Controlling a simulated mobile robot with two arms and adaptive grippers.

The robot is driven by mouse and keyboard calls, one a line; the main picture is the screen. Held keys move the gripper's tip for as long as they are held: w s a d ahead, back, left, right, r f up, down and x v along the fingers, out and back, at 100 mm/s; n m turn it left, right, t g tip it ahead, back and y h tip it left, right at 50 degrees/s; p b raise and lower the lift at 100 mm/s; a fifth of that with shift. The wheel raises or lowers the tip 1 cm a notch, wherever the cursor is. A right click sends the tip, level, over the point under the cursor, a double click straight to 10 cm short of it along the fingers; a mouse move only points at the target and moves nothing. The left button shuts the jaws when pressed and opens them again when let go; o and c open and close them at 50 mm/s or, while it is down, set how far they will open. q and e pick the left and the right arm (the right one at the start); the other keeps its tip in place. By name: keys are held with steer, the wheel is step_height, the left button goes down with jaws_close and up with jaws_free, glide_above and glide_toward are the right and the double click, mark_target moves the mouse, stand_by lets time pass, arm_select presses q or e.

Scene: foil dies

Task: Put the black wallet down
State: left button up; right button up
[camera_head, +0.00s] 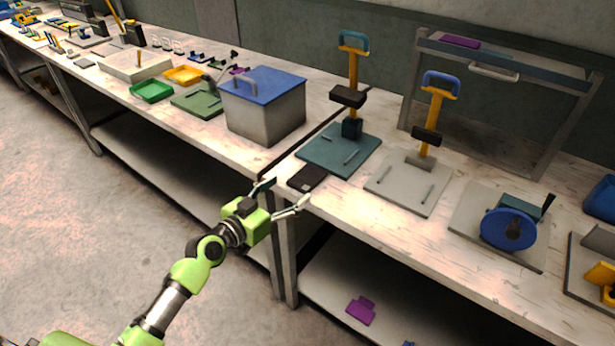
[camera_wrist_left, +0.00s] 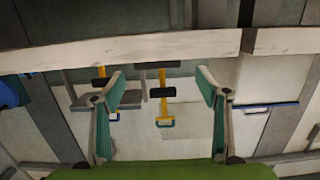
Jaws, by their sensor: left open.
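The black wallet (camera_head: 307,177) lies flat on the pale workbench (camera_head: 345,210), near its front edge, in front of the dark teal press base (camera_head: 340,149). My left gripper (camera_head: 285,196) is open and empty just off the bench's front edge, close to the wallet and apart from it. In the left wrist view, the two spread fingers of the left gripper (camera_wrist_left: 161,88) point at the bench edge. A thin dark shape between them may be the wallet, but I cannot tell. My right gripper is not in view.
A grey box with a blue lid (camera_head: 263,103) stands to the left of the wallet. A second lever press on a grey base (camera_head: 408,184) stands to the right. A blue wheel (camera_head: 509,229) is further right. A purple piece (camera_head: 361,310) lies on the lower shelf.

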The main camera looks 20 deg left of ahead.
mark_target(306, 178)
arm_select(q)
steer(key=shift+x, duration=0.95)
steer(key=shift+w+d, duration=0.25)
steer(key=shift+w, duration=0.15)
steer(key=p+x, duration=0.1)
steer(key=x, duration=0.2)
steer(key=shift+w+d+r, duration=0.15)
steer(key=shift+w, duration=0.05)
steer(key=shift+w+d, duration=0.2)
steer(key=shift+w, duration=0.25)
steer(key=c, duration=1.3)
